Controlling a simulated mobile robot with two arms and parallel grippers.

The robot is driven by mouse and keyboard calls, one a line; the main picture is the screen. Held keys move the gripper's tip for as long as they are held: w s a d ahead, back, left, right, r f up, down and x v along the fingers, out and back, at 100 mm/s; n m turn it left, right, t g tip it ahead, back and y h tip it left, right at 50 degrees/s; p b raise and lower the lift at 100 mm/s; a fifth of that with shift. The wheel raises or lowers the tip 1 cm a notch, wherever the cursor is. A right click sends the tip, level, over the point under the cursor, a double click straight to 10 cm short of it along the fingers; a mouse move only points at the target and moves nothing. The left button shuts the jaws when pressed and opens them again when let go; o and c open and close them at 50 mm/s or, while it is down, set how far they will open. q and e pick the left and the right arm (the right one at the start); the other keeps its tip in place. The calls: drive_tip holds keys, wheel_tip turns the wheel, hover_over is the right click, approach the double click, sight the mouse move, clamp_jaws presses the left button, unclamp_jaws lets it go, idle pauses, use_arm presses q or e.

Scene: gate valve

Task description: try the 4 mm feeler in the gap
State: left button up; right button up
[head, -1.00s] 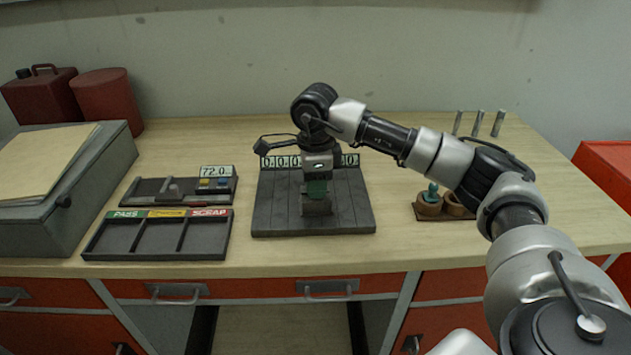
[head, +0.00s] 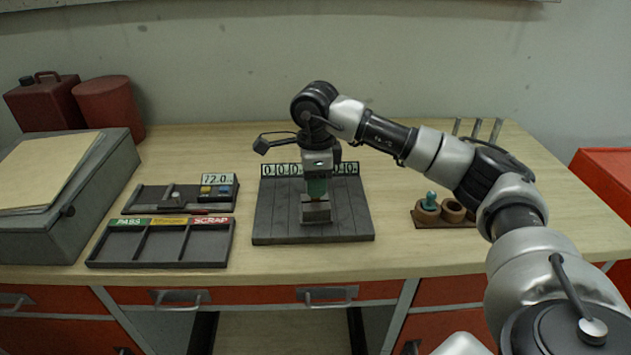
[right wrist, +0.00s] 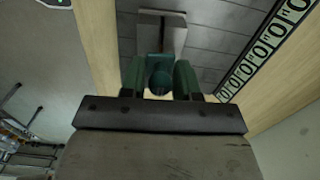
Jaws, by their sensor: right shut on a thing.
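My right gripper (head: 316,196) points straight down over a small grey metal block (head: 315,213) on the dark slatted plate (head: 275,225). In the right wrist view, its green-padded fingers (right wrist: 160,82) are shut on a teal piece with a round end (right wrist: 160,66), which looks like a feeler. A pale block (right wrist: 163,20) lies just beyond it. The lower end of the held piece and the gap are hidden, so I cannot tell whether they meet. Another teal-topped piece (head: 431,198) stands in the wooden holder (head: 440,222); the hole beside it looks empty. My left gripper is out of view.
A number strip (head: 282,170) stands along the plate's back edge. Left are a PASS/SCRAP tray (head: 160,265), a gauge reading 72.0 (head: 217,179) and a grey box (head: 110,180). Several metal pins (head: 477,127) stand at the back right.

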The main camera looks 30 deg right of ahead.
drive_tip(key=shift+r+p, duration=0.4)
drive_tip(key=shift+r, duration=0.3)
drive_tip(key=shift+r, duration=0.2)
drive_tip(key=shift+r+p, duration=1.8)
drive_tip(key=shift+r, duration=0.6)
